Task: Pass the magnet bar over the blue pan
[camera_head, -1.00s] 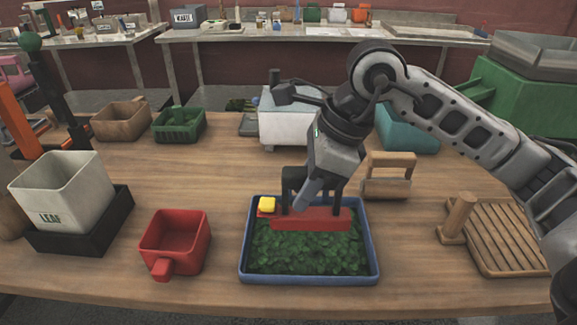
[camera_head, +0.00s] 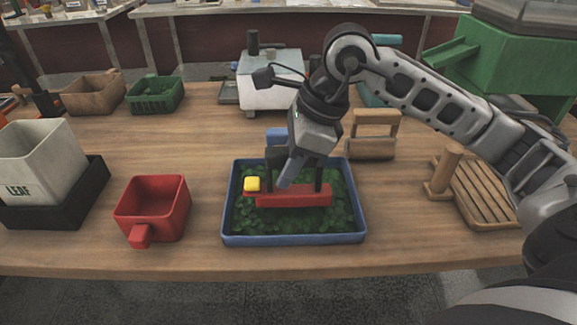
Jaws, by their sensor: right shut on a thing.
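The blue pan (camera_head: 293,240) lies on the wooden table, filled with dark green leafy material. Whether the bar touches the leaves cannot be told. My left gripper is not in view.
A red scoop box (camera_head: 152,207) stands left of the pan, and a white LEAF bin (camera_head: 38,165) in a black tray further left. A wooden handled block (camera_head: 372,148) and a slatted wooden rack (camera_head: 480,190) are right. A white machine (camera_head: 270,85) stands behind.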

